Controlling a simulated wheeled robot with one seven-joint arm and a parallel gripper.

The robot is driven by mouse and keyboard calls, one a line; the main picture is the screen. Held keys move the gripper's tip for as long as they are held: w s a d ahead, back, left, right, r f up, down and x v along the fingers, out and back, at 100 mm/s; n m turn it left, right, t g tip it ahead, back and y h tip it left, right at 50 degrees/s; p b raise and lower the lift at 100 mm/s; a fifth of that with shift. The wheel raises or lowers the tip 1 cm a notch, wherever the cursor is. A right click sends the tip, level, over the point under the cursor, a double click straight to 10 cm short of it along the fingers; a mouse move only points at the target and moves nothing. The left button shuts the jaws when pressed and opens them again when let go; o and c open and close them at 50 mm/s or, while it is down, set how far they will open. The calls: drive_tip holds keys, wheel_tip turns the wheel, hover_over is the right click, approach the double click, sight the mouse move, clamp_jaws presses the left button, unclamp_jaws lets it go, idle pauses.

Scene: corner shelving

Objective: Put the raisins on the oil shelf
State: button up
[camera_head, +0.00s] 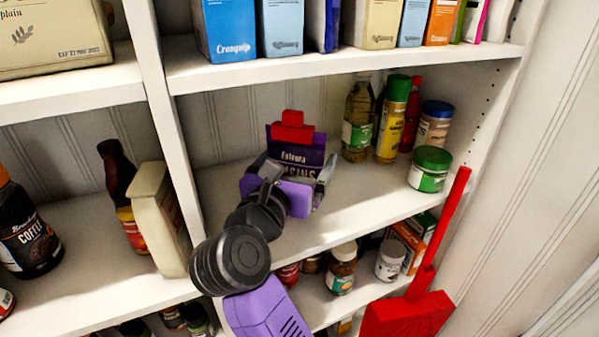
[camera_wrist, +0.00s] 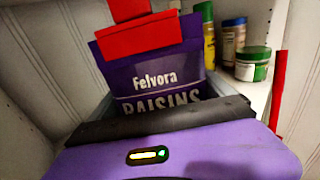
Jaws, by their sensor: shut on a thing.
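The raisins (camera_head: 303,152) are a purple bag with white lettering and a red clip (camera_head: 292,127) on top. In the wrist view the raisins (camera_wrist: 152,77) stand upright in front of the camera, with the lower part hidden by my gripper. My gripper (camera_head: 290,178) is shut on the raisins, at the left part of the middle shelf (camera_head: 345,205). That shelf holds an oil bottle (camera_head: 358,122) at its right back. I cannot tell whether the bag's bottom touches the shelf.
A white upright (camera_head: 170,130) bounds the left. Boxes fill the shelf above. A red dustpan-like object (camera_head: 408,312) stands at the front right. The shelf middle is clear.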

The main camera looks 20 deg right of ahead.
wheel_tip(320, 180, down, 2)
drive_tip(key=shift+f+p, duration=0.25)
drive_tip(key=shift+p, duration=0.05)
drive_tip(key=shift+w+f+p, duration=0.15)
drive_tip(key=shift+f+p, duration=0.15)
drive_tip(key=shift+f, duration=0.25)
drive_tip(key=shift+f, duration=0.15)
drive_tip(key=o, duration=1.3)
drive_tip(key=shift+o, duration=0.2)
